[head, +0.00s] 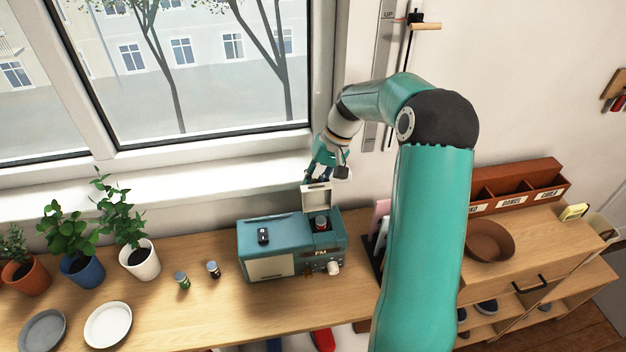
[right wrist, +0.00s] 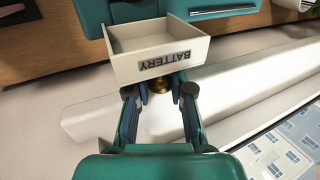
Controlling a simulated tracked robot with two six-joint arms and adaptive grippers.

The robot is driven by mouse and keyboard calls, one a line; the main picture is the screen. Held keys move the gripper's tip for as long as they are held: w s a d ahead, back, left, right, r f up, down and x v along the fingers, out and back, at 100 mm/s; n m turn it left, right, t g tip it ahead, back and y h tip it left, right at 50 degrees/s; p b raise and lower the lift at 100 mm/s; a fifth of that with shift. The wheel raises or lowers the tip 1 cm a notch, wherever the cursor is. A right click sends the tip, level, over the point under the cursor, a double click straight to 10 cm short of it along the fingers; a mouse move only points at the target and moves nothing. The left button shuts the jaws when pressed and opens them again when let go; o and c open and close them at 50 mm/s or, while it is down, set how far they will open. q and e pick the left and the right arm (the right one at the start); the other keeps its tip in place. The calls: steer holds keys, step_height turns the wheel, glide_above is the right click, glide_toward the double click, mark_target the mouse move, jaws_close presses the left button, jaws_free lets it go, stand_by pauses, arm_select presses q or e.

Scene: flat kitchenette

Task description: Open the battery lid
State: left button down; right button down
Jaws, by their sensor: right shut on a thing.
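The teal radio (head: 265,238) stands on the wooden counter. Its cream battery lid (head: 317,197) is raised at the top right of the radio, above an open compartment with a dark, red-marked battery (head: 321,222) in it. In the right wrist view the lid (right wrist: 145,45) looks like a shallow tray with a "BATTERY" label and a brass knob (right wrist: 160,85) below it. My right gripper (head: 322,176) is at the lid's upper edge; in the right wrist view its fingers (right wrist: 160,88) are shut on the knob. My left gripper is out of view.
Two small batteries, one green (head: 182,281) and one dark (head: 213,269), stand left of the radio. Potted plants (head: 140,260) and plates (head: 107,325) are farther left. The window sill (head: 200,180) runs behind.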

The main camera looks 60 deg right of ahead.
steer(key=shift+w+d, duration=0.1)
steer(key=shift+d, duration=0.05)
stand_by(0.4)
steer(key=c, duration=1)
jaws_free()
steer(key=shift+c, duration=0.2)
steer(key=v, duration=1.2)
steer(key=shift+w+d+f, duration=0.1)
steer(key=shift+w, duration=0.05)
